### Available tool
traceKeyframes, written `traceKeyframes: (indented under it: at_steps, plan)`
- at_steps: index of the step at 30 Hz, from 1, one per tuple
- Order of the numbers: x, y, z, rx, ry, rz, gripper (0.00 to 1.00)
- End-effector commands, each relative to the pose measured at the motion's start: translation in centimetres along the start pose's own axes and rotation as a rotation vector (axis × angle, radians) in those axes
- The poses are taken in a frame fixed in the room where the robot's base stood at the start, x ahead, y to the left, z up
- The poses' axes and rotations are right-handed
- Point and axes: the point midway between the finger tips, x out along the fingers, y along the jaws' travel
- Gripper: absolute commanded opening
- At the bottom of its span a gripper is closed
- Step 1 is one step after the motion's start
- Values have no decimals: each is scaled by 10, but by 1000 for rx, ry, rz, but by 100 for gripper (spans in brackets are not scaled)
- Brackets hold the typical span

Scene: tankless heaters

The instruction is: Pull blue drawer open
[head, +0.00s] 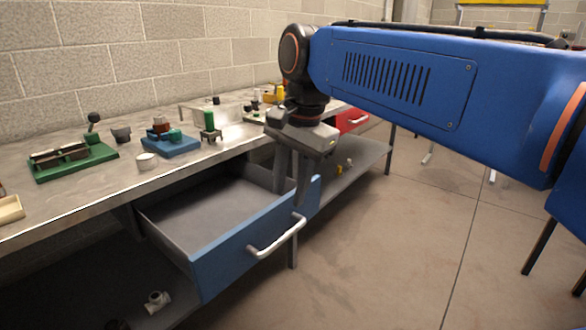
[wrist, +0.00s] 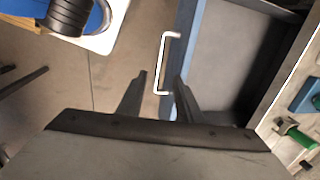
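The blue drawer (head: 250,245) stands pulled out from under the workbench, and its grey inside looks empty. Its silver bar handle (head: 277,238) is on the front face. My gripper (head: 290,195) hangs pointing down at the drawer's right end, above and behind the handle in the head view. In the wrist view the two dark fingers of my gripper (wrist: 160,85) are apart with nothing between them. There the handle (wrist: 164,62) lies just beyond the fingertips, and the drawer (wrist: 192,60) is to the right. I cannot tell whether a finger touches the drawer's edge.
The workbench top (head: 110,185) holds a green fixture (head: 75,163), a blue fixture (head: 172,143) and small parts. A red drawer (head: 352,120) is farther along the bench. A lower shelf (head: 165,315) carries a white pipe fitting (head: 156,301). Open floor (head: 400,240) lies to the right.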

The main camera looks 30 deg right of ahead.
Motion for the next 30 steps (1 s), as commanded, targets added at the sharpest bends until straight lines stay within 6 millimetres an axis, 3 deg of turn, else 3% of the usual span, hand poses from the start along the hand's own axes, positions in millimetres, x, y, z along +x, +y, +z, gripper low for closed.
traceKeyframes:
  at_steps: [3,9,30]
  plan:
    - [-20,0,0,0,1,-1,33]
    - [-39,0,0,0,0,-1,33]
    - [-39,2,1,-20,2,-2,33]
